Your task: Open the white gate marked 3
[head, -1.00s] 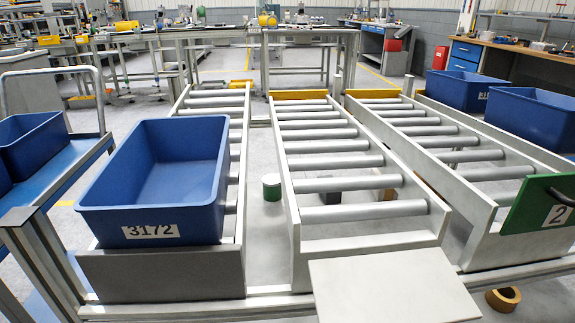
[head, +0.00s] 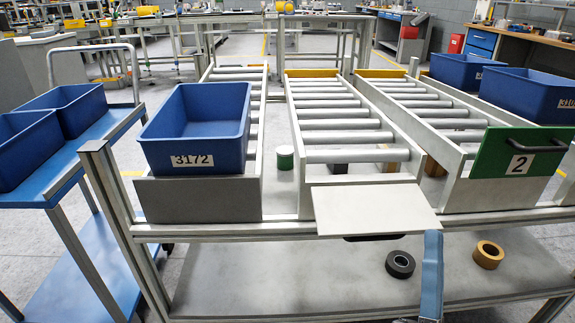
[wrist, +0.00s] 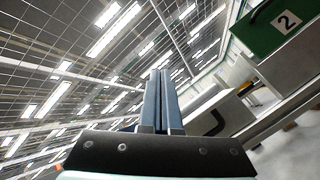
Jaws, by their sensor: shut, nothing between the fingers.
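A white panel (head: 372,208) at the front of the middle roller lane lies swung down, nearly level, jutting out towards me. No number 3 shows on its upper face. A dark handle (head: 375,237) shows just under it. In the wrist view a pale panel with a black handle (wrist: 212,122) appears right of my fingers, seen from below. My gripper (head: 433,236) has long blue fingers, pressed together and empty, pointing up just in front and to the right of the panel's near edge. The fingers (wrist: 161,75) also show shut in the wrist view.
A green gate marked 2 (head: 520,153) stands upright on the right lane. A blue bin marked 3172 (head: 196,125) sits on the left lane. The lower shelf (head: 300,275) holds black tape (head: 400,264) and tan tape (head: 487,255). A blue cart (head: 85,155) stands at left.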

